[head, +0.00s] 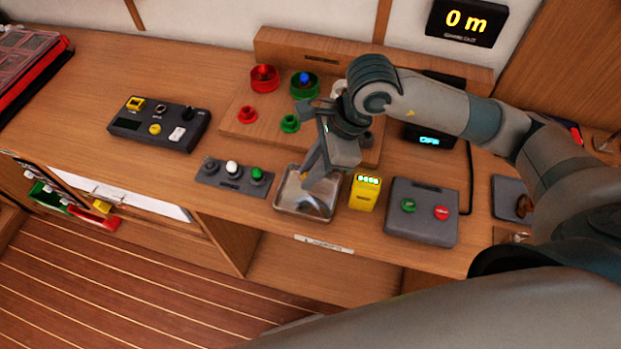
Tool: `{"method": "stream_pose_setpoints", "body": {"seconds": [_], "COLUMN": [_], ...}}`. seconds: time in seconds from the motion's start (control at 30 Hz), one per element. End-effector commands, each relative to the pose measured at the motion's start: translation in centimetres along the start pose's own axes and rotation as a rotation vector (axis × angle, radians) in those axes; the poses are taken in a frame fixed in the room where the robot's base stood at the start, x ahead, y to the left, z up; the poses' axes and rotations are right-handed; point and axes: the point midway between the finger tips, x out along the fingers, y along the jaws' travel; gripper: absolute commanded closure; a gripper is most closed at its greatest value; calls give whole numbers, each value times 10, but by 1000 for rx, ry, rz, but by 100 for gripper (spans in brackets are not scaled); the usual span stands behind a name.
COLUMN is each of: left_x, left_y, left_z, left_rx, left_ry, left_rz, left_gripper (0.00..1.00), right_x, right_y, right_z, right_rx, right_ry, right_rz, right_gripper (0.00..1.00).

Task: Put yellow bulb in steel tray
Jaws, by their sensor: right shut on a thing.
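The steel tray (283,201) is a shallow square metal dish near the front edge of the wooden counter. My right gripper (308,183) points down over the tray, its fingertips low at or just above its inside. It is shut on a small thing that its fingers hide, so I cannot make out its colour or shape. No yellow bulb shows clearly. A grey bulb strip (230,184) left of the tray holds a white bulb (232,167) and a green bulb (257,174); its left place looks dark. My left gripper is not in view.
A yellow box (363,193) stands close right of the tray, then a grey box (420,226) with green and red buttons. Behind is a wooden stand (237,127) with red, green and blue parts. A dark switch panel (160,122) lies at left. Bare counter lies between.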

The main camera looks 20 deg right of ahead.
Motion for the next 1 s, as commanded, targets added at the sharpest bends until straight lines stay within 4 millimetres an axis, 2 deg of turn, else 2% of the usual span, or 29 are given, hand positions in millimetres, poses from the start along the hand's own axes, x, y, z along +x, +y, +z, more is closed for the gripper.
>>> {"method": "stream_pose_setpoints", "body": {"seconds": [0.33,0.8,0.83,0.9,1.0], "left_x": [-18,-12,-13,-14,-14], "left_y": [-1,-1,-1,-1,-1], "left_z": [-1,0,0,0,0], "left_rx": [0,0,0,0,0], "left_ry": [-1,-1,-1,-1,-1], "left_rz": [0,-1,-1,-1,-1], "left_gripper": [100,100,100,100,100], "right_x": [32,39,38,37,37], "right_y": [1,0,0,0,0], "right_z": [-14,-16,-16,-16,-16], "right_rx": [2,0,0,0,1], "right_ry": [2,0,0,1,1], "right_rz": [4,1,1,1,1], "right_gripper": [100,100,79,63,63]}}
